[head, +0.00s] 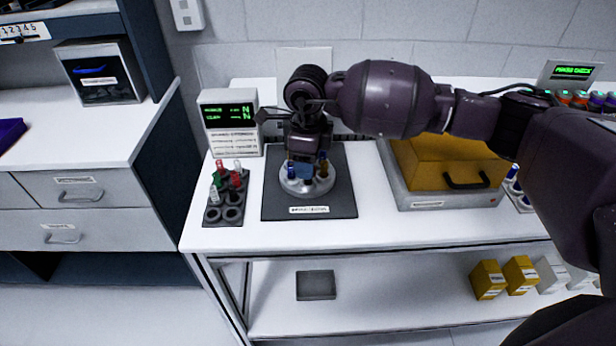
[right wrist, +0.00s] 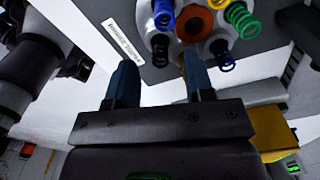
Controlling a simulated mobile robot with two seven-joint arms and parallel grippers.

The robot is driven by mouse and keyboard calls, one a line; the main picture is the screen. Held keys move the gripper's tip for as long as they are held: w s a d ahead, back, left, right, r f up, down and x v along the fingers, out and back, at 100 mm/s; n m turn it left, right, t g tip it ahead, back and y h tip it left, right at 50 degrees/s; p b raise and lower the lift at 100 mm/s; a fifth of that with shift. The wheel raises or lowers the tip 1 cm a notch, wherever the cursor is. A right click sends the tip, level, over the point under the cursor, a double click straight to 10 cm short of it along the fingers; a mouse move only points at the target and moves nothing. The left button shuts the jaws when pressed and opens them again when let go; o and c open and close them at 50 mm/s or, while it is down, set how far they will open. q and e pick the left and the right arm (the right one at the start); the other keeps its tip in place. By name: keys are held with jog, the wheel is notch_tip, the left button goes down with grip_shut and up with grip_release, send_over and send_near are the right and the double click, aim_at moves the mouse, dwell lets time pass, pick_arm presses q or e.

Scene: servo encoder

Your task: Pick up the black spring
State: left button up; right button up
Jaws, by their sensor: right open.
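A round silver holder (head: 308,188) stands on a dark mat (head: 335,208), with blue and brownish pieces upright around it. A blue spring (right wrist: 164,16) and a green spring (right wrist: 242,20) stand nearby. My right gripper (head: 306,168) is above the holder, pointing down. Its blue fingers (right wrist: 159,62) are apart, with nothing visibly held. The gripper hides part of the holder. My left gripper is out of view.
A dark rack (head: 212,214) with red, white and green pieces stands left of the mat. A small display (head: 232,110) is behind it. A yellow box (head: 450,160) with a black handle sits on a grey base (head: 430,203) to the right. The front table strip is clear.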

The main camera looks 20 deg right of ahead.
aim_at(307, 185)
notch_tip(307, 185, down, 4)
jog(key=shift+r, duration=0.2)
jog(key=shift+c, duration=0.3)
grip_shut()
jog(key=shift+r, duration=0.1)
